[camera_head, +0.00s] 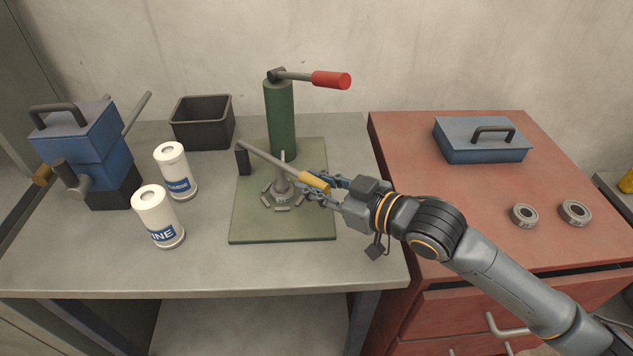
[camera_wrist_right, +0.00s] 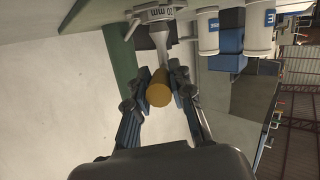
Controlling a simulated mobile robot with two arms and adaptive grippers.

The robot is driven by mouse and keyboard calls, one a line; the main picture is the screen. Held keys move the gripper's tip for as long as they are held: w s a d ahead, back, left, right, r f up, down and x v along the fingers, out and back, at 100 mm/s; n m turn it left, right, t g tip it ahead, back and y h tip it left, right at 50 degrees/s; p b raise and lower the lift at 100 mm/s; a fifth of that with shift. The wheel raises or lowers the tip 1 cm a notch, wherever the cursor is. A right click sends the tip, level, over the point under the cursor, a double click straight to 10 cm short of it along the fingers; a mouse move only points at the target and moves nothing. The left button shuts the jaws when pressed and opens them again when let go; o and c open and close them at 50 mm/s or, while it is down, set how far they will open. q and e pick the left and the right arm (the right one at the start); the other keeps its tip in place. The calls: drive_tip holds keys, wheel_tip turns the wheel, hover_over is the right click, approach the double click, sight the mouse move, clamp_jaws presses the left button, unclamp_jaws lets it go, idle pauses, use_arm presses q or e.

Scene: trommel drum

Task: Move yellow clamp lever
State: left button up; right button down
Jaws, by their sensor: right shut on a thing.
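The yellow clamp lever (camera_head: 315,181) has a yellow grip on the end of a grey bar, which runs up and left to a dark block on the green plate. My right gripper (camera_head: 318,188) comes in from the right and is shut on the yellow grip. In the right wrist view the yellow grip (camera_wrist_right: 160,88) sits between the two fingers of my gripper (camera_wrist_right: 162,92). A small grey hub with several jaw pieces (camera_head: 283,190) is on the plate below the bar. My left gripper is in neither view.
A green post (camera_head: 281,118) with a red-handled lever (camera_head: 331,79) stands behind. Two white canisters (camera_head: 158,216), a blue machine (camera_head: 88,155) and a dark bin (camera_head: 203,122) are at left. A red cabinet (camera_head: 408,150) with a blue toolbox (camera_head: 482,140) and two rings is at right.

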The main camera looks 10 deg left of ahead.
drive_tip(key=c, duration=1.2)
unclamp_jaws()
drive_tip(key=shift+f, duration=0.25)
drive_tip(key=shift+o, duration=0.2)
drive_tip(key=shift+r, duration=0.1)
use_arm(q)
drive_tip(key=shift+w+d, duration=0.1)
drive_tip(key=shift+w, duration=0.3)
use_arm(e)
drive_tip(key=v, duration=1.2)
